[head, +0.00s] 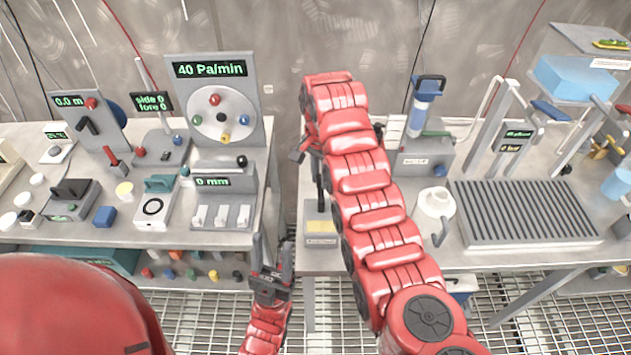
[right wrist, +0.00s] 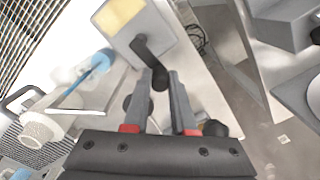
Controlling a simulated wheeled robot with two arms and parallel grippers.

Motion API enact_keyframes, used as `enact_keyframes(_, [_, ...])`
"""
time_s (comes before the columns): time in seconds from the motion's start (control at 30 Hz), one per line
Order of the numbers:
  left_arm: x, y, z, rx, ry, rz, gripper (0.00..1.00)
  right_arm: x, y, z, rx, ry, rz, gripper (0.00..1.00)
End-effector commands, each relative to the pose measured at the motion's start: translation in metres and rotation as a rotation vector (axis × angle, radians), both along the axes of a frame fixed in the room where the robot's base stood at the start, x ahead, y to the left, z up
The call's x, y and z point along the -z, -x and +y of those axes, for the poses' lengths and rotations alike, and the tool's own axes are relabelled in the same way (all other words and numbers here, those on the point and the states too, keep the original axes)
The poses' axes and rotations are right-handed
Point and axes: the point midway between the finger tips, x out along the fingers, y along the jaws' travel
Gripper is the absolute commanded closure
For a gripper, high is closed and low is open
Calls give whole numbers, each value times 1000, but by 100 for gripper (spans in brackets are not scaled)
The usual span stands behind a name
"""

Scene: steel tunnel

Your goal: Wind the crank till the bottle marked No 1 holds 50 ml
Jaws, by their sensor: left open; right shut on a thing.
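My right gripper (right wrist: 161,84) is shut on the black knob of the crank (right wrist: 148,54), which sits on a pale grey box (right wrist: 162,28) with a yellow panel. My left gripper (head: 271,258) is open and empty, fingers up, in the gap before the benches.
A pump-like unit with a blue cylinder (head: 424,105) stands behind the white bottle. A ribbed grey tray (head: 525,212) lies to its right. The left bench holds a panel reading 40 Pa/min (head: 210,70) and several small devices. The floor is metal grating.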

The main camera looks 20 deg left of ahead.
Motion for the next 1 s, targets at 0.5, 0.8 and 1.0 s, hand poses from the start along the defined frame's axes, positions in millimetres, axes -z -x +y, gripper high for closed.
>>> enact_keyframes(0.5, [-36, 0, 0, 0, 0, 0, 50, -5, -1, -22, 488, 1, 1, 100])
enact_keyframes(0.8, [-62, 0, 0, 0, 0, 0, 50, -4, 2, -34, 761, 2, 2, 100])
enact_keyframes(1.0, [-75, 0, 0, 0, 0, 0, 50, -3, 5, -39, 908, 1, 0, 100])
